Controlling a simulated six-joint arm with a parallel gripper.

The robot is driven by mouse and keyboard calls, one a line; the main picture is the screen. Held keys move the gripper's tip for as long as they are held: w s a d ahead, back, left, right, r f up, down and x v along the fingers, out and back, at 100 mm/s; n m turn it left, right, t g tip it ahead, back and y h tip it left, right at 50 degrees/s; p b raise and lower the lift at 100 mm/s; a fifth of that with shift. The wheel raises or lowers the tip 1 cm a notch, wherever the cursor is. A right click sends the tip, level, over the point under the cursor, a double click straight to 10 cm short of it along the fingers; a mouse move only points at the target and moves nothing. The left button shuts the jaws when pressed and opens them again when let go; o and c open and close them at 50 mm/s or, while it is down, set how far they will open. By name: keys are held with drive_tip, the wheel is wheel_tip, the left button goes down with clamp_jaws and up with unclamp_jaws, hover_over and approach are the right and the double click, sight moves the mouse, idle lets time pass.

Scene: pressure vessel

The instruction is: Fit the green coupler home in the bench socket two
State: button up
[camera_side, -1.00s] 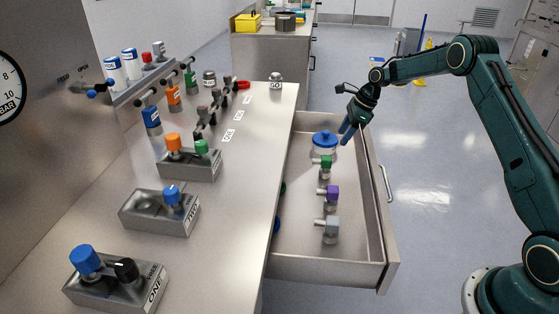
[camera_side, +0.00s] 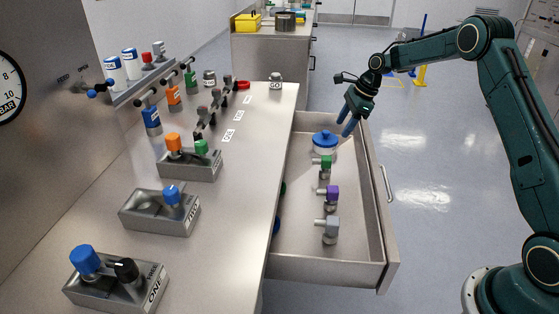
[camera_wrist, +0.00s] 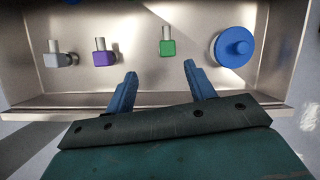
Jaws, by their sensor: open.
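The green coupler (camera_side: 326,163) stands in the open drawer, between the blue-lidded pot and the purple coupler; it also shows in the wrist view (camera_wrist: 168,47). My gripper (camera_side: 348,125) is open and empty above the far right part of the drawer. In the wrist view its blue fingers (camera_wrist: 157,80) are spread, with the green coupler ahead of them, nearer the right finger, and nothing between them. Bench socket two is in the grey block marked TWO (camera_side: 146,213) on the bench. A blue-topped fitting (camera_side: 172,195) sits in its right position; its left position looks empty.
The drawer (camera_side: 298,251) also holds a purple coupler (camera_side: 332,195), a grey coupler (camera_side: 332,228) and a blue-lidded pot (camera_side: 324,146). Block ONE (camera_side: 118,291) and the rear block (camera_side: 190,166) hold fittings. A valve rack stands behind. The bench's right strip is mostly clear.

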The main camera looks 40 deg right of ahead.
drive_tip(key=s+a+r+n+h, duration=0.1)
drive_tip(key=s+a+r+n, duration=0.5)
drive_tip(key=s+r, duration=0.25)
drive_tip(key=s+a+r+n+h, duration=0.1)
drive_tip(key=s+a+r+n, duration=0.55)
drive_tip(key=r, duration=0.35)
drive_tip(key=s+a+n+t, duration=0.1)
drive_tip(key=s+n, duration=0.5)
drive_tip(key=s, duration=0.6)
drive_tip(key=s+a+n+t+h, duration=0.1)
drive_tip(key=s+a+n, duration=0.3)
drive_tip(key=s, duration=0.8)
drive_tip(key=shift+s+f+n, duration=0.25)
drive_tip(key=shift+f+n, duration=0.05)
drive_tip(key=shift+n, duration=0.75)
drive_tip(key=shift+o, duration=0.5)
drive_tip(key=shift+a, duration=0.1)
